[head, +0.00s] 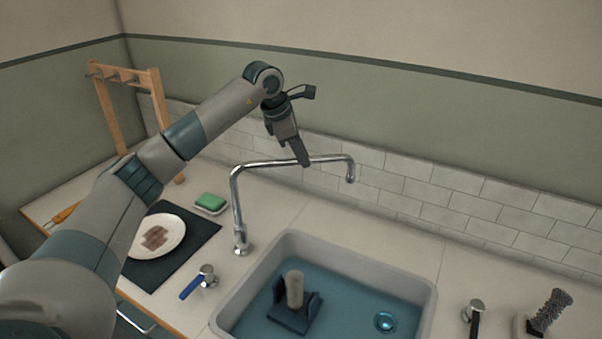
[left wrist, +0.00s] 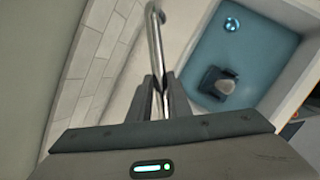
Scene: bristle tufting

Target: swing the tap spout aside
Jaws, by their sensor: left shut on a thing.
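The chrome tap spout (head: 267,163) rises from its base (head: 240,240) at the left of the sink and runs along the back to a down-turned tip (head: 350,172). The tip is over the counter behind the sink, near the tiled wall. My left gripper (head: 303,160) comes from above and is shut on the horizontal part of the spout. In the left wrist view the spout (left wrist: 154,45) runs between the two fingers (left wrist: 159,98). My right gripper is not in view.
The sink (head: 345,256) holds bluish water and a dark block (head: 293,315) with a pale cylinder (head: 295,288).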

